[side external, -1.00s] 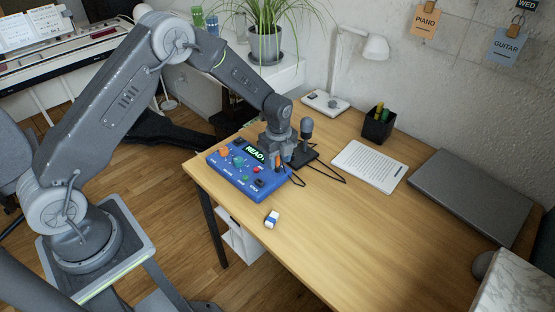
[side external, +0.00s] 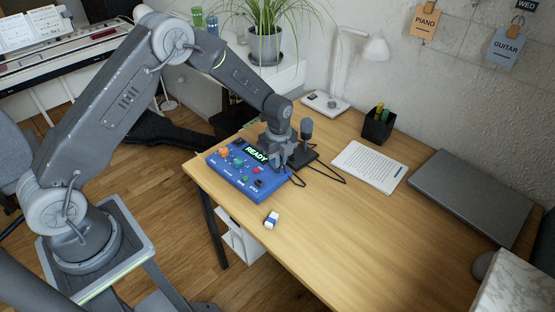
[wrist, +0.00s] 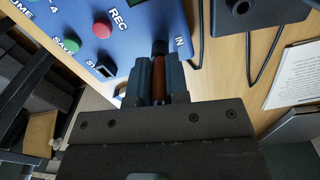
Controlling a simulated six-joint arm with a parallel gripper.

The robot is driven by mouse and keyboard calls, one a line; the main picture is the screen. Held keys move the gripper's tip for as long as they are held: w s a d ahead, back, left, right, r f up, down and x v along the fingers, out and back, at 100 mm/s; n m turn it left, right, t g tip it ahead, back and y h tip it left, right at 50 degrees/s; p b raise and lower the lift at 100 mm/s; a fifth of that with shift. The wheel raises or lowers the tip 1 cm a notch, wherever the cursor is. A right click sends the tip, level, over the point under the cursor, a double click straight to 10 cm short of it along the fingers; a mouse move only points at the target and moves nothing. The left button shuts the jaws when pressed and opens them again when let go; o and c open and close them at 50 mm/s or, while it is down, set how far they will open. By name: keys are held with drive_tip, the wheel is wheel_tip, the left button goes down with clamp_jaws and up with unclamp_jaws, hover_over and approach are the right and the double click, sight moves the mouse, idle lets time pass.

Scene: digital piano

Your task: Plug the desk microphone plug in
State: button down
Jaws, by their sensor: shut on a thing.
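The blue device (side external: 232,177) lies on the desk near its left corner, with a lit READY display. In the wrist view its blue top (wrist: 125,48) carries buttons and an IN label near its edge. My gripper (wrist: 159,72) is shut on the reddish-brown plug (wrist: 158,82), which lies between the two fingers. The plug's dark front end points at the device beside the IN label; I cannot tell if it is inside a socket. In the side view my gripper (side external: 277,155) is low between the device and the desk microphone (side external: 306,131), hiding the plug.
The microphone's black base (wrist: 238,14) is close to the right of my gripper in the wrist view, with its dark cable (wrist: 272,55) beside it. A small white-and-blue block (side external: 272,219) lies in front of the device.

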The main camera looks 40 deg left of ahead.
drive_tip(key=shift+r, duration=0.5)
drive_tip(key=r, duration=0.2)
drive_tip(key=a+r, duration=0.1)
drive_tip(key=shift+s+r, duration=0.25)
drive_tip(key=shift+r, duration=0.15)
drive_tip(key=s+a+r, duration=0.5)
drive_tip(key=a+r, duration=0.1)
drive_tip(key=a, duration=0.2)
drive_tip(key=w+d+f+m, duration=0.2)
drive_tip(key=w+d+m, duration=0.1)
drive_tip(key=w+m, duration=0.3)
drive_tip(key=w+d+f+m, duration=0.2)
drive_tip(key=w+d+m, duration=0.2)
drive_tip(key=w+m, duration=0.2)
drive_tip(key=shift+w+d+m, duration=0.15)
drive_tip(key=shift+w+m, duration=0.25)
drive_tip(key=shift+w, duration=0.55)
drive_tip(key=shift+f, duration=0.1)
drive_tip(key=shift+f, duration=2.9)
drive_tip(key=shift+f, duration=1.5)
